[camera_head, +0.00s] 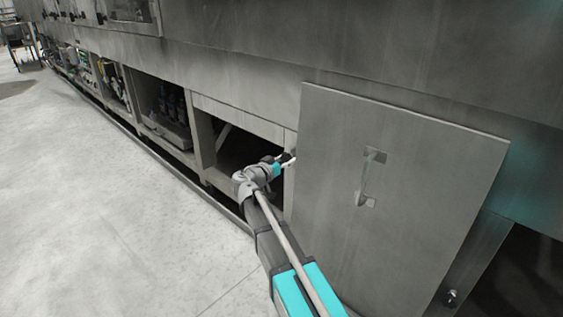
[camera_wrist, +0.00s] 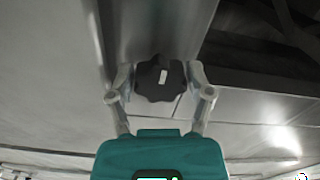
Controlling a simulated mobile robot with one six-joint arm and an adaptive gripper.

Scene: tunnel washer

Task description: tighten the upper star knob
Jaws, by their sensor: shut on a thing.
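The upper star knob (camera_wrist: 152,82) is black with a lobed rim and a small pale mark on its face. In the wrist view it sits between the two grey fingers of my gripper (camera_wrist: 160,88), which are shut on it from both sides. In the head view my gripper (camera_head: 287,160) reaches to the left edge of a grey panel, at the frame post beside a dark opening. The knob is mostly hidden there by the gripper. Whether the knob is seated tight cannot be told.
Open bays (camera_head: 165,110) with machinery run along the washer's base to the left. A lower rail edges the bays. The pale floor (camera_head: 90,200) at left is clear.

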